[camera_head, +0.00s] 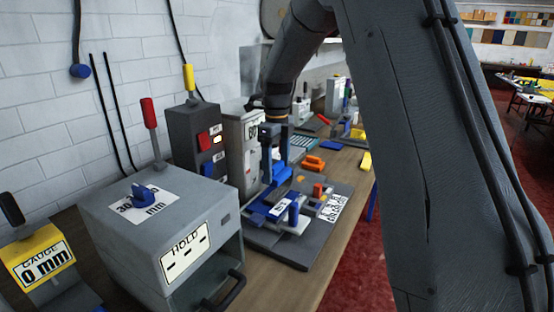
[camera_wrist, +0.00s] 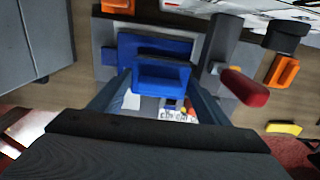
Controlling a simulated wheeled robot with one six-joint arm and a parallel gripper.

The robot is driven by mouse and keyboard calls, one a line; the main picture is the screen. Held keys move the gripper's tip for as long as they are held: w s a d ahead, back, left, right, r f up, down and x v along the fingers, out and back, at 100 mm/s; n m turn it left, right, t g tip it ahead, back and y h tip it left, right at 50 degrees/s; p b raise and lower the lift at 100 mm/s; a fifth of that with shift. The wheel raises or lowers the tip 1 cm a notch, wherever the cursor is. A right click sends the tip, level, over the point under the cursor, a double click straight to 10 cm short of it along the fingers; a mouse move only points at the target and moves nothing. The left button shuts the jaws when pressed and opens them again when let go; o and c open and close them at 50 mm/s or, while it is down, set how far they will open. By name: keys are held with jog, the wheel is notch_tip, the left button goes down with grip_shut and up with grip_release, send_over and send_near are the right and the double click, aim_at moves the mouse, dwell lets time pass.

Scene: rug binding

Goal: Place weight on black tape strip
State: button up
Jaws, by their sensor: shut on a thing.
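My gripper (camera_head: 274,178) points down over a dark grey board (camera_head: 282,252) on the bench. In the wrist view its fingers (camera_wrist: 160,92) are closed on the sides of a blue block (camera_wrist: 160,77), which I take to be the weight. A wider blue piece (camera_wrist: 155,47) lies just beyond the block; I cannot tell whether they touch. I cannot make out the black tape strip in either view.
A control box with a red switch (camera_head: 192,145) is behind. An orange tool (camera_head: 314,162) lies past the board. A red-handled lever (camera_wrist: 245,87) is close right of my gripper.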

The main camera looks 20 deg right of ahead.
aim_at(276, 178)
jog(key=shift+f+p, duration=0.65)
jog(key=shift+f, duration=1.85)
jog(key=o, duration=2)
jog(key=shift+f, duration=0.15)
jog(key=shift+w+r, duration=0.1)
jog(key=shift+r, duration=0.35)
notch_tip(276, 178, up, 11)
jog(key=b, duration=0.3)
jog(key=shift+r+b, duration=0.2)
jog(key=shift+b, duration=0.1)
jog(key=shift+s, duration=0.2)
